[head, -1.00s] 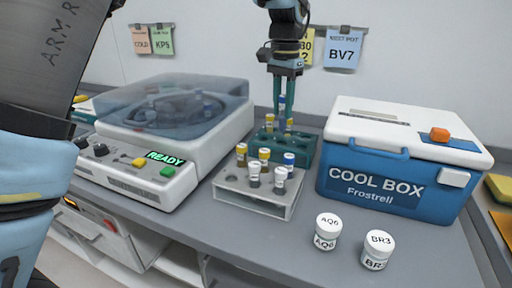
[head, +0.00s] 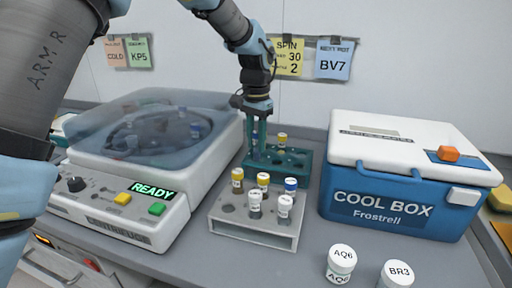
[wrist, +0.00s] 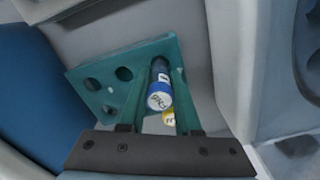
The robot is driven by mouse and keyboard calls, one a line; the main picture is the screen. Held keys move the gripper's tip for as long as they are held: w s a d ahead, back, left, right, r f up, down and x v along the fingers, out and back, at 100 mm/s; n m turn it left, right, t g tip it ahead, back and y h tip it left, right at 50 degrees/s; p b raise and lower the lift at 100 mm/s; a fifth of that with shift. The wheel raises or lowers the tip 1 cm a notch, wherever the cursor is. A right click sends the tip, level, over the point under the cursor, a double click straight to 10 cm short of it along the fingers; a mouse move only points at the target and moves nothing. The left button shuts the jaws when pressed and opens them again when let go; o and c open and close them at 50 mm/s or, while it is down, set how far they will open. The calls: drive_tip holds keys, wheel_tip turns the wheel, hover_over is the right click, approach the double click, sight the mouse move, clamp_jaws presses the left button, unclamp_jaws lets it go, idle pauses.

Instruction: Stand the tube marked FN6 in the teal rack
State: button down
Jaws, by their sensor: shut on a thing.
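My gripper (head: 257,153) is shut on a blue-capped tube (wrist: 159,92), which shows between the fingers in the wrist view. Its cap carries small dark writing that I cannot read surely. The teal rack (head: 298,168) stands behind the grey rack, and my fingers are at its left part. The rack also shows in the wrist view (wrist: 101,76) with several empty holes. A yellow-capped tube (head: 282,139) stands in it, close to the held tube.
A grey rack (head: 252,231) with several yellow-, blue- and white-capped tubes stands in front. A centrifuge (head: 130,190) marked READY is at left, a blue cool box (head: 385,206) at right. Jars AQ6 (head: 340,263) and BR3 (head: 397,274) stand at the front right.

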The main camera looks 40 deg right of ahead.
wheel_tip(320, 180, down, 2)
drive_tip(key=shift+f, duration=0.25)
drive_tip(key=c, duration=0.6)
unclamp_jaws()
wheel_tip(320, 180, up, 12)
drive_tip(key=shift+b, duration=0.8)
drive_tip(key=shift+r, duration=0.1)
